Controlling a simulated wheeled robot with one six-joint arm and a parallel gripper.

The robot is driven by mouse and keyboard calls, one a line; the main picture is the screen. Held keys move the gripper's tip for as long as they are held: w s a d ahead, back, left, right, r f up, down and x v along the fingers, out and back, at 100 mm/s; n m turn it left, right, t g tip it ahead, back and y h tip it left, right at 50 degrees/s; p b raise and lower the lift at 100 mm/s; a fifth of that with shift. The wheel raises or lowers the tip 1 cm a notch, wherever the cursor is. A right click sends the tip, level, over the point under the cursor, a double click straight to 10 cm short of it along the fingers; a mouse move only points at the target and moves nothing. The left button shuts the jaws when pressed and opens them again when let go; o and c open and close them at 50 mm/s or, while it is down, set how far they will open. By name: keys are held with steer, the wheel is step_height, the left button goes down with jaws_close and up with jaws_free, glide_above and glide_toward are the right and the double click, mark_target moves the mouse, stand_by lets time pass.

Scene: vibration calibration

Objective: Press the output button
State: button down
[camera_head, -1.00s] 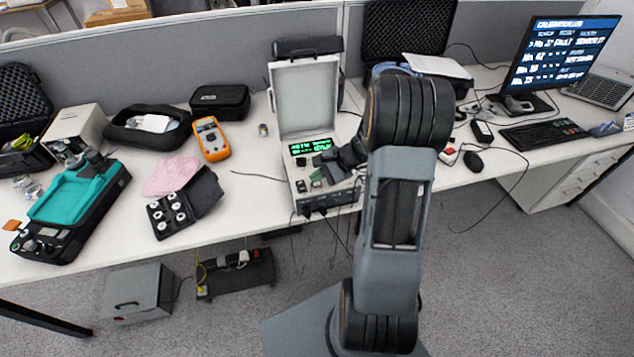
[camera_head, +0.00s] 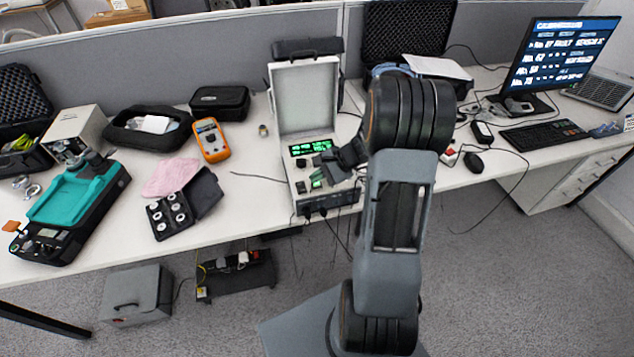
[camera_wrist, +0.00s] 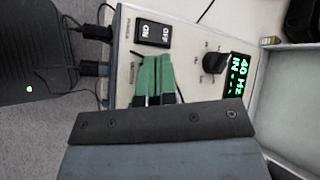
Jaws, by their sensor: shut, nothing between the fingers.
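The calibrator (camera_head: 343,199) is an open case on the desk with its pale lid raised. Its lit green display (camera_head: 311,147) is at the back left of the panel. In the wrist view the panel (camera_wrist: 187,40) shows a black ON/OFF rocker switch (camera_wrist: 153,33), a black knob (camera_wrist: 213,63) and the display (camera_wrist: 237,75), reading "40 Hz" and "IN". My gripper (camera_head: 318,181) is over the panel. In the wrist view its green fingers (camera_wrist: 156,60) are together and empty, between the switch and the knob. I cannot make out the output button; the fingers hide part of the panel.
An orange multimeter (camera_head: 211,139), a black case of round parts (camera_head: 170,215) and a teal-topped device (camera_head: 72,192) lie to the left. A monitor (camera_head: 562,60), keyboard (camera_head: 544,134) and mouse (camera_head: 473,162) are to the right. Cables run from the calibrator's front.

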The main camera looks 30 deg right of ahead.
mark_target(317, 184)
steer(key=shift+r+p, duration=2.1)
steer(key=shift+r, duration=0.9)
steer(key=shift+s+f+n+g, duration=0.35)
steer(key=shift+s+f, duration=0.1)
steer(key=shift+s, duration=0.2)
steer(key=shift+s+f+n+g, duration=0.25)
steer(key=shift+s+f+g, duration=0.15)
steer(key=shift+s, duration=0.2)
steer(key=s+a+r+n+h, duration=0.8)
steer(key=s+a+r+n, duration=0.1)
steer(key=s+r+n, duration=0.4)
steer(key=shift+a+r+n+t, duration=0.3)
steer(key=shift+r+n+t, duration=0.05)
steer(key=shift+n, duration=0.15)
